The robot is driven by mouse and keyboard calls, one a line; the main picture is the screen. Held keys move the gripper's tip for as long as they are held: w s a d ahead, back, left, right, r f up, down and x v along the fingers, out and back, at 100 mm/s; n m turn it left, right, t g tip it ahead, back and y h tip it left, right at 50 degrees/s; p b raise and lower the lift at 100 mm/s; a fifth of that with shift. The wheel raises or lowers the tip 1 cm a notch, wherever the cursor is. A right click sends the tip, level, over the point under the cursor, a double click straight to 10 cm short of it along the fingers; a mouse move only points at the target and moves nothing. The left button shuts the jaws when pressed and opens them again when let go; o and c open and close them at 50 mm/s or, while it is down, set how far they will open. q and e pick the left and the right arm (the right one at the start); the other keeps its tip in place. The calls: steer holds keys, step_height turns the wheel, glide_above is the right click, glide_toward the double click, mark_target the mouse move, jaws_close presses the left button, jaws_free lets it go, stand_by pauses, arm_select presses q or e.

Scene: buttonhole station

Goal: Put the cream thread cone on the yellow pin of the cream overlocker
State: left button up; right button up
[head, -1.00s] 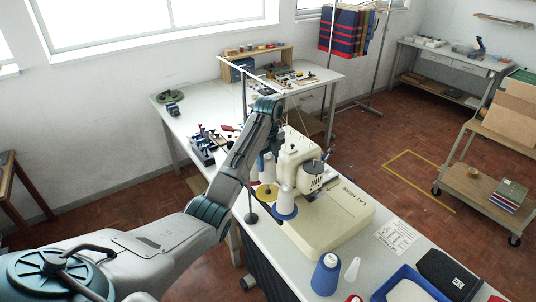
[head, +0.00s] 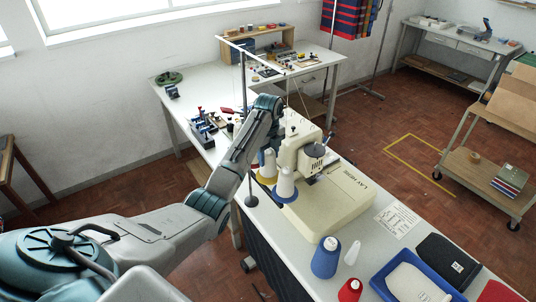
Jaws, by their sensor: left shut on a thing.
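The cream overlocker (head: 303,150) stands on the white table, its flat cream bed (head: 345,195) marked with lettering. At its left side a pale cream cone (head: 268,163) shows above a yellow disc (head: 264,180). My left gripper (head: 271,146) points down at this cone and is shut on it; the fingers are mostly hidden by my arm and the machine. I cannot tell whether the cone touches the disc. The yellow pin itself is hidden. A white cone (head: 285,183) stands in front, on a blue disc (head: 284,195). My right gripper is not in view.
A blue cone (head: 326,258), a small white cone (head: 352,253) and a red spool (head: 350,290) stand near the front. A blue tray (head: 383,283) and a black pad (head: 447,262) lie to the right. A thin thread stand (head: 243,85) rises behind my arm.

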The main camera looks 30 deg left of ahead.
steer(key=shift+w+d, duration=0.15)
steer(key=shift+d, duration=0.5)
arm_select(q)
steer(key=shift+f, duration=0.2)
steer(key=shift+f, duration=0.2)
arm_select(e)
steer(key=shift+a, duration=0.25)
arm_select(q)
steer(key=o, duration=1.1)
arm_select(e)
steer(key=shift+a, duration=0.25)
arm_select(q)
steer(key=shift+f, duration=0.1)
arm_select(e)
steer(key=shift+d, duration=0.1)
